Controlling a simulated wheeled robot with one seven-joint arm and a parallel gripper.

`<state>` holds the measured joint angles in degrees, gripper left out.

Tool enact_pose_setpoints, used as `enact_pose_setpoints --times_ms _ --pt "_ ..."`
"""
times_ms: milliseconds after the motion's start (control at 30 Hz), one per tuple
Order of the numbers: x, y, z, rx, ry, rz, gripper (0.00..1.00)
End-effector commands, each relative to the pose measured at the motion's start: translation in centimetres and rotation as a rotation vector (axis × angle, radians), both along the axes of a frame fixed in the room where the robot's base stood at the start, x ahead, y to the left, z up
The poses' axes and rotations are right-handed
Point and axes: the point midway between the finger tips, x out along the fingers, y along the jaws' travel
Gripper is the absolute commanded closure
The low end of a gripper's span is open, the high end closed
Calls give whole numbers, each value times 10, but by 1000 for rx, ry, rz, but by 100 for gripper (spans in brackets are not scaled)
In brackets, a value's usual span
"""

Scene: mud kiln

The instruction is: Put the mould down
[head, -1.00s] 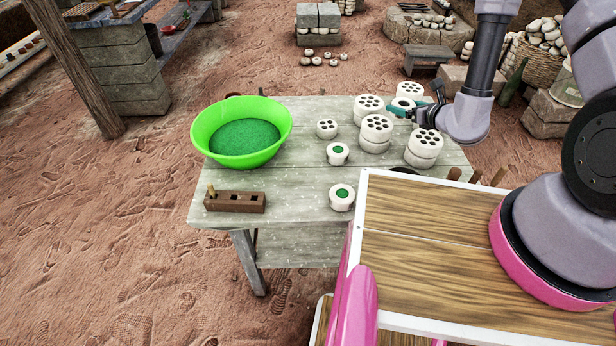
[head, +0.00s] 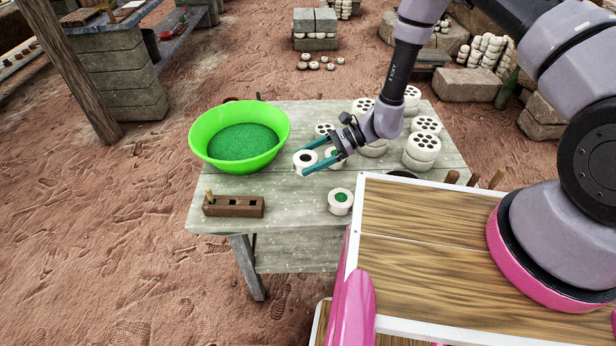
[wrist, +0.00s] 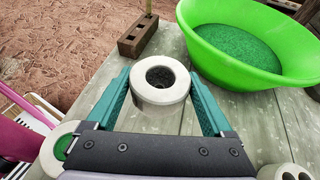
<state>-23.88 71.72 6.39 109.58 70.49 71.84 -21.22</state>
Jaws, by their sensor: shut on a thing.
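The mould (head: 305,159) is a short white cylinder with a round dark hole in its top. My gripper (head: 310,161) is shut on it, one teal finger on each side. In the wrist view the mould (wrist: 160,84) sits upright between the fingertips (wrist: 163,88). It is over the table (head: 290,200), right of the green bowl; I cannot tell whether its base touches the wood. A white mould with green filling (head: 340,201) stands near the front edge. Another (head: 333,160) is partly hidden behind my gripper.
The bright green bowl (head: 238,145) holds green material. A brown wooden block with holes (head: 234,206) lies at the front left. Several white pieces with many holes (head: 422,147) stand at the right, some stacked. Bare tabletop lies between the block and the moulds.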

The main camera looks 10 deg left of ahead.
Motion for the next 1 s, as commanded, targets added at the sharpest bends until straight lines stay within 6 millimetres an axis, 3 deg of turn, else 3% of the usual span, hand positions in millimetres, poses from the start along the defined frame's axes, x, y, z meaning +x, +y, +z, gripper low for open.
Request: enact_pose_setpoints --times_ms 500,867,900,933,1000 --pt "0 0 -60 0 1 -3 85" --pt "1 0 -64 2 0 -4 85" --pt "1 0 -64 2 -1 -4 7" --pt "1 0 -64 2 -1 -4 0" --pt "1 0 -64 1 -1 -3 0"
